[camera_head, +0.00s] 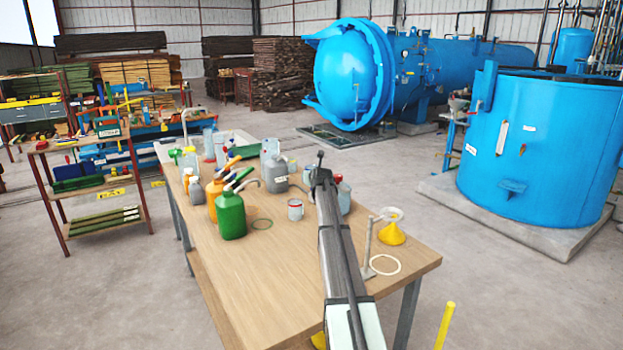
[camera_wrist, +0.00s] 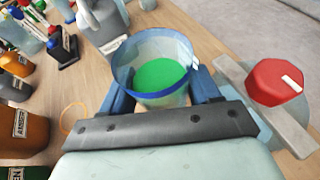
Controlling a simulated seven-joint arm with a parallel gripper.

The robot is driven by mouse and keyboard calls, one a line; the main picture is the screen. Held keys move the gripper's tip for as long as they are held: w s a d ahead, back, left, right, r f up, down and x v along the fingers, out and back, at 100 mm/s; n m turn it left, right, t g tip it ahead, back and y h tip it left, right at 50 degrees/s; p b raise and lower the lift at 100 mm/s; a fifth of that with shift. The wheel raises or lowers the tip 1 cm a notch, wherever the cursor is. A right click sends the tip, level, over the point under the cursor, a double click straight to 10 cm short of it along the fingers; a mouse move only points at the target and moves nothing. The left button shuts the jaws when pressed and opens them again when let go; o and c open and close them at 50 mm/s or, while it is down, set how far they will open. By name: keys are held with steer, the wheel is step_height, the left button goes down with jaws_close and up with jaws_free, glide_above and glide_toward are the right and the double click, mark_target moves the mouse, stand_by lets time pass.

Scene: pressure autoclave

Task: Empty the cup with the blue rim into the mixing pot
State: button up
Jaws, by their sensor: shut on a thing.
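The cup with the blue rim (camera_wrist: 178,47) is between the two fingers of my gripper (camera_wrist: 161,92) in the wrist view. It is translucent, looks about upright to the wrist camera, and holds green contents (camera_wrist: 160,74). My gripper is shut on it. In the head view my arm reaches over the table, and the cup is hidden behind it. A small pale cup with a red rim (camera_head: 295,210) stands left of my arm. I cannot surely tell which vessel is the mixing pot; a grey vessel with a spout (camera_head: 276,174) stands behind that cup.
A red-capped container (camera_wrist: 275,82) is close right of my gripper. Green (camera_head: 230,214) and orange (camera_head: 214,190) bottles stand left on the wooden table (camera_head: 270,290). The table's near left part is clear.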

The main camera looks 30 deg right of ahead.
steer(key=shift+s+d+r+m, duration=0.25)
steer(key=shift+d+m, duration=0.05)
steer(key=shift+d, duration=0.1)
steer(key=shift+s+d+r+m+t+y, duration=0.15)
steer(key=shift+d+r+m+t+y, duration=0.1)
steer(key=shift+r, duration=0.3)
steer(key=shift+s+d+r+m+t+y, duration=0.15)
steer(key=shift+d+r+m+y, duration=0.1)
steer(key=shift+r, duration=0.3)
steer(key=shift+s+d+r+m+t, duration=0.1)
steer(key=shift+d+r+m+t, duration=0.1)
steer(key=shift+r, duration=0.55)
steer(key=shift+s+d+r+m+t, duration=0.1)
steer(key=shift+r+m, duration=0.1)
steer(key=shift+r, duration=0.5)
steer(key=shift+r+m+t+y, duration=0.2)
steer(key=shift+m+t+y, duration=0.45)
steer(key=shift+m, duration=0.65)
steer(key=shift+f+m+t+y, duration=0.1)
steer(key=shift+m+t+y, duration=0.25)
steer(key=shift+m, duration=0.75)
